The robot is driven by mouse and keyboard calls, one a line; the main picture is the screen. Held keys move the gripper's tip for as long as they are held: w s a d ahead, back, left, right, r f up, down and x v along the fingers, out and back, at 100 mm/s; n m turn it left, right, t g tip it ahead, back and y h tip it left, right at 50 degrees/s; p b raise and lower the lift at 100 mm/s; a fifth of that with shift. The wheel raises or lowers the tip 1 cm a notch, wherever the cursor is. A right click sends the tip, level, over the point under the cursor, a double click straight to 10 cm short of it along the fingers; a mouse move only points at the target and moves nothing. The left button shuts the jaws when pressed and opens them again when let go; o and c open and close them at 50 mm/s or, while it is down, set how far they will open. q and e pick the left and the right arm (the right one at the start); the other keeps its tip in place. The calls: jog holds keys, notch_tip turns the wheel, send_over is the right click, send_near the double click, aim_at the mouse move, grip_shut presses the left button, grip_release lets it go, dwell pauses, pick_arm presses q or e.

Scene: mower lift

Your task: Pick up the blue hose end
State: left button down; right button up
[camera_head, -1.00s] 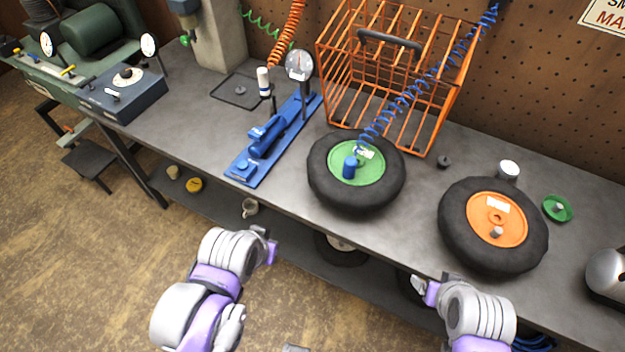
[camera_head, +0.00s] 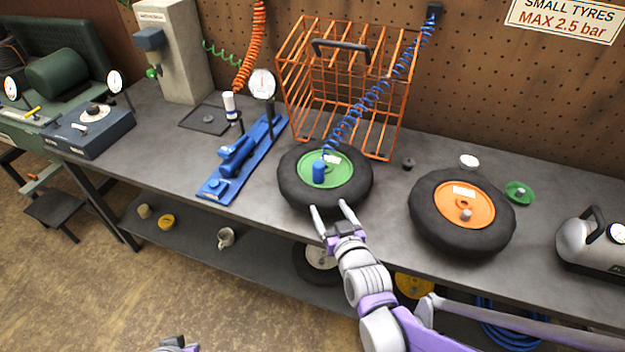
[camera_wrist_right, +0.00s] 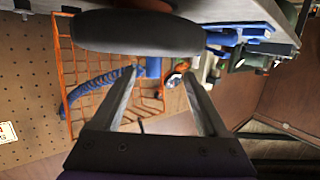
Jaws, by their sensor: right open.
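The blue hose end (camera_head: 319,172) is a small blue cylinder standing on the green hub (camera_head: 343,180) of a black-tyred wheel (camera_head: 290,190). The blue coiled hose (camera_head: 370,97) runs from it up to the pegboard. My right gripper (camera_head: 329,206) is open and empty at the wheel's near edge, its fingers pointing toward the hose end but short of it. In the right wrist view the hose end (camera_wrist_right: 153,67) shows between the open fingers, beyond the tips, beside the dark tyre (camera_wrist_right: 135,32). My left gripper (camera_head: 176,344) is barely in view at the bottom edge; its jaws cannot be made out.
An orange wire cage (camera_head: 290,75) stands behind the wheel. A blue stand with a gauge (camera_head: 238,160) lies left of it. A second wheel with an orange hub (camera_head: 480,205) lies to the right, near a grey tank (camera_head: 580,245). A lower shelf (camera_head: 190,235) runs under the bench.

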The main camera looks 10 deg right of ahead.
aim_at(320, 174)
jog(key=shift+w+d+f+t, duration=0.1)
jog(key=shift+w+f+t, duration=0.1)
jog(key=shift+w+t, duration=0.45)
jog(key=shift+w+d+r+t+h+b, duration=0.2)
jog(key=shift+t+h+b, duration=0.15)
jog(key=shift+t, duration=0.3)
jog(key=w, duration=0.5)
jog(key=shift+w+r, duration=0.1)
jog(key=shift+w, duration=0.05)
jog(key=shift+w+r+p, duration=0.15)
jog(key=shift+w+p, duration=0.2)
jog(key=shift+w, duration=1.05)
jog(key=shift+w+r+p, duration=0.1)
jog(key=shift+w+p, duration=0.25)
jog(key=shift+w, duration=1)
pick_arm(q)
jog(key=shift+s, duration=0.15)
pick_arm(e)
jog(key=shift+s, duration=0.1)
jog(key=shift+c, duration=0.4)
